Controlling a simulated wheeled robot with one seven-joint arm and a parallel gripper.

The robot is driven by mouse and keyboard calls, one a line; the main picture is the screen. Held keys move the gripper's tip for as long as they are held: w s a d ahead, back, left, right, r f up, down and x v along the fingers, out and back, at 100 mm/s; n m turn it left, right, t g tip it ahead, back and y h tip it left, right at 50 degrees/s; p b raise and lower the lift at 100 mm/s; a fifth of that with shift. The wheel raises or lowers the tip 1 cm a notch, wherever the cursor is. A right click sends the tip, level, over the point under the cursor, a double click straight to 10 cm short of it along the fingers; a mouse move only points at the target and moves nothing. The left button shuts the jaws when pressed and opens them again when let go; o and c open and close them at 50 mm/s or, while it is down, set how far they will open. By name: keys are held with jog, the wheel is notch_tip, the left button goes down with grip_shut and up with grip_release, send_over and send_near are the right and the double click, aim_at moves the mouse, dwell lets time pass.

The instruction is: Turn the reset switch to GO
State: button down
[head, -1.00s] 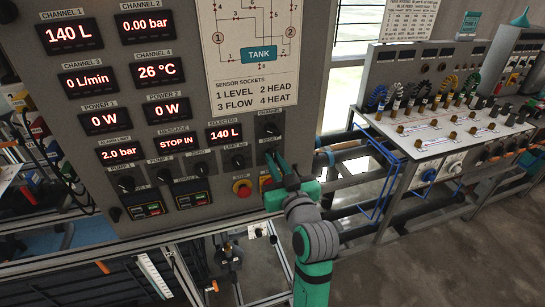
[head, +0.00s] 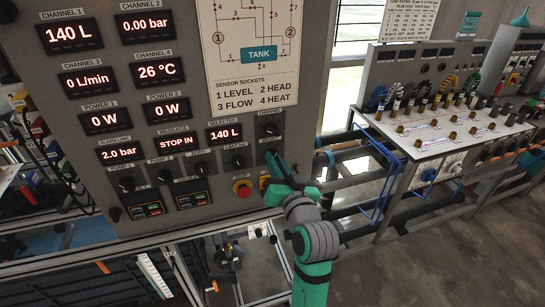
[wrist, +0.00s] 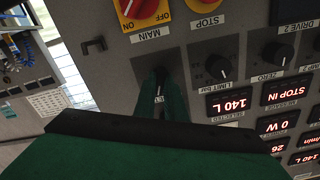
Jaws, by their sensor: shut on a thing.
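The reset switch (wrist: 160,74) is a small dark knob on the grey panel, in line with the LIMIT BAY knob. It shows in the wrist view, where the panel appears upside down, between my green fingers. My gripper (wrist: 161,88) is shut on it. In the head view my gripper (head: 271,158) reaches the panel's lower right and hides the switch. The switch's label and GO mark are mostly covered, so I cannot read its setting. The MESSAGE display (head: 176,142) reads STOP IN.
The red-and-yellow MAIN switch (wrist: 148,12) and red STOP button (wrist: 207,8) sit close below the held switch. The LIMIT BAY knob (wrist: 218,67) is beside it. The CHANNEL knob (head: 270,129) is above. A bench (head: 440,130) with sockets stands to the right.

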jog(key=shift+m, duration=0.8)
jog(key=c, duration=1.7)
grip_release()
jog(key=shift+c, duration=0.2)
jog(key=shift+s, duration=0.15)
jog(key=v, duration=0.6)
jog(key=shift+s, duration=0.35)
jog(key=shift+s+d, duration=0.1)
